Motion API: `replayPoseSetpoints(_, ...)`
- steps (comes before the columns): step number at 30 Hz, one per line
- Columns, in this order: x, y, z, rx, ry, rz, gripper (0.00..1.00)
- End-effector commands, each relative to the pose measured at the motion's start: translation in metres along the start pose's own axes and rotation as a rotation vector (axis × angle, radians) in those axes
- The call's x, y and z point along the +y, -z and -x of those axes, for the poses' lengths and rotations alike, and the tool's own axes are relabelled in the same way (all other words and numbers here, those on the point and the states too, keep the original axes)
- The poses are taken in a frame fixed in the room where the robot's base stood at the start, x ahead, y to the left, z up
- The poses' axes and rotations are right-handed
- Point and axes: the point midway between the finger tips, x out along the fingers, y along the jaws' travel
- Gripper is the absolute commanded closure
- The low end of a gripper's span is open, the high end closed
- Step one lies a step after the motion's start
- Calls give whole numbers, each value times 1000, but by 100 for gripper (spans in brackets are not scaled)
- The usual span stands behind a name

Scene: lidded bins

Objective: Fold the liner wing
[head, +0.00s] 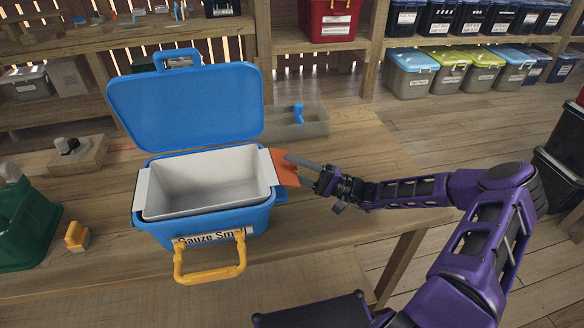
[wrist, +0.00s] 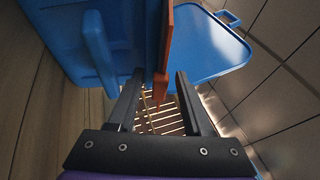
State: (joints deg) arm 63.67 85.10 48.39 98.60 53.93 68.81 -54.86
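A blue bin (head: 205,222) labelled "Gauze Small" stands on the wooden bench with its lid (head: 187,108) raised at the back. A pale grey liner (head: 205,185) sits inside and looks empty. An orange wing (head: 284,168) sticks out at the liner's right side, and a white strip (head: 140,192) shows at its left side. My gripper (head: 296,168) is at the orange wing, reaching from the right. In the wrist view my gripper (wrist: 159,75) has its fingers apart, with the orange wing (wrist: 164,50) appearing between them. Contact cannot be told; the wing partly hides behind a finger in the head view.
A yellow handle (head: 211,262) hangs at the bin's front. A grey tray (head: 297,124) with a blue item lies behind on the right. A green container (head: 25,222) and a small yellow block (head: 77,236) stand left. The bench behind my wrist is mostly clear.

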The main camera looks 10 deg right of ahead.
Motion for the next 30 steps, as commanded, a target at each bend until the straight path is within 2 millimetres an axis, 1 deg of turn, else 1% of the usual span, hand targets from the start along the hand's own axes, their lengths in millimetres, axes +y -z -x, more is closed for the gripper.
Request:
replayPoseSetpoints(5,0,0,2,0,0,0,50)
replayPoseSetpoints(8,0,1,10,2,-1,1,50)
replayPoseSetpoints(12,1,1,35,4,-2,1,50)
replayPoseSetpoints(21,-24,-3,103,4,-2,2,50)
replayPoseSetpoints(25,-32,-4,124,3,-2,2,50)
replayPoseSetpoints(30,-37,-5,140,1,-1,1,50)
